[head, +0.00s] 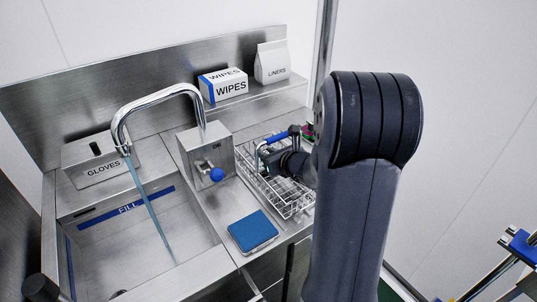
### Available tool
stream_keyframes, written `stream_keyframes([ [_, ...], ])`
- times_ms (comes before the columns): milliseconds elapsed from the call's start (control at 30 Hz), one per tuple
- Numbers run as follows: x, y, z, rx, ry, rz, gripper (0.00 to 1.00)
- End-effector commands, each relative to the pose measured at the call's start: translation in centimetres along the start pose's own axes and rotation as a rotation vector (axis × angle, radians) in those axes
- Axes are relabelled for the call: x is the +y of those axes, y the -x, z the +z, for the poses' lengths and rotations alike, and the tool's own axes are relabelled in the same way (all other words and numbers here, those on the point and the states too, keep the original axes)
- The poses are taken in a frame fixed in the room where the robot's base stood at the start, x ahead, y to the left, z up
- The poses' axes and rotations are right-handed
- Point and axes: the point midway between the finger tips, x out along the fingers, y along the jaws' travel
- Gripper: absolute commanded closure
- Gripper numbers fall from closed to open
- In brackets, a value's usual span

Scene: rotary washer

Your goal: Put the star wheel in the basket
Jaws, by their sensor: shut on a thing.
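The wire basket (288,203) stands on the steel counter, right of the tap, partly hidden by my arm. An arched handle with a blue grip (276,138) rises at the basket. The dark end of my arm with my gripper (275,163) shows over the basket, close to that handle. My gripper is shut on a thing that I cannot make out. Its fingertips are small and partly covered, and I cannot tell whether they touch the basket. I cannot make out the star wheel in this view.
A steel box with a blue knob (217,174) stands just left of the basket. A blue pad (252,231) lies in front. The sink (125,250), under a running tap (150,101), is at left. A wipes box (223,85) and liners bag (272,62) stand on the back shelf.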

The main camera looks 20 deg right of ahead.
Motion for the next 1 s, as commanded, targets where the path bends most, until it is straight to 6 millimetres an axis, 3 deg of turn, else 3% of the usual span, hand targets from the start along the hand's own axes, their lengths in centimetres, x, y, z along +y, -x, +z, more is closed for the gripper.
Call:
stream_keyframes([
  [300,0.0,0.0,-0.1,0.0,0.0,0.0,0.61],
  [667,0.0,0.2,0.5,0.0,-0.001,0.0,0.61],
  [1000,-0.1,6.8,0.3,-0.001,0.0,-0.005,0.61],
])
